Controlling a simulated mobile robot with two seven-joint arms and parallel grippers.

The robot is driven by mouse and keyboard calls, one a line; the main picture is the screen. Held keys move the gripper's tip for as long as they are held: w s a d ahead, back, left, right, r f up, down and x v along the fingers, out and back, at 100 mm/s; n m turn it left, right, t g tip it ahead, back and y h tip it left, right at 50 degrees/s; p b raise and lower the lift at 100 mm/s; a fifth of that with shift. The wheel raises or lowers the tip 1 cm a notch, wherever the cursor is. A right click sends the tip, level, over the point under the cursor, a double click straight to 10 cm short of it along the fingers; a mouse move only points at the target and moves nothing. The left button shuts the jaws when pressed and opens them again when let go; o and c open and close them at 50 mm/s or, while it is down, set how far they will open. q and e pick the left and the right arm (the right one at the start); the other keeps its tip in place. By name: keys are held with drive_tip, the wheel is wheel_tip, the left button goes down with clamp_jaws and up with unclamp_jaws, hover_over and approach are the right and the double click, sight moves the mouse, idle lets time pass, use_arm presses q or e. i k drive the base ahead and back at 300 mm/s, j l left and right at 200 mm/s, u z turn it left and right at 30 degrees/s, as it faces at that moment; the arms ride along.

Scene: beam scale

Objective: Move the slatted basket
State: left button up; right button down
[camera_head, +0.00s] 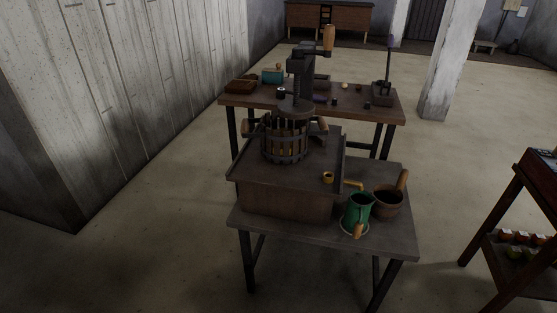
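The slatted basket (284,141) is a round cage of upright wooden slats with dark metal bands. It stands upright on the dark press tray (255,176), under the press head and its screw. Wooden handles (250,128) stick out at its left and right sides. The tray rests on the near table (315,239). Neither of my grippers shows in the head view, so I cannot see how they stand.
A green jug (357,210) and a brown pot (387,202) stand right of the tray. A second table (352,113) with small items is behind. A shelf (540,190) stands at right, a pillar (440,75) at back right. Floor at left is clear.

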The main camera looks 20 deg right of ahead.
sight(283, 145)
drive_tip(key=i+j+z, duration=0.15)
drive_tip(key=z, duration=0.25)
drive_tip(key=i+j+z, duration=0.15)
drive_tip(key=j+z, duration=0.2)
drive_tip(key=i+j+z, duration=0.15)
drive_tip(key=j, duration=0.25)
drive_tip(key=i+j+z, duration=0.15)
drive_tip(key=j, duration=0.25)
drive_tip(key=i+j, duration=0.1)
drive_tip(key=j, duration=0.5)
drive_tip(key=i+j+z, duration=0.1)
drive_tip(key=j, duration=0.45)
drive_tip(key=i+j, duration=0.15)
drive_tip(key=j, duration=0.45)
drive_tip(key=z, duration=0.05)
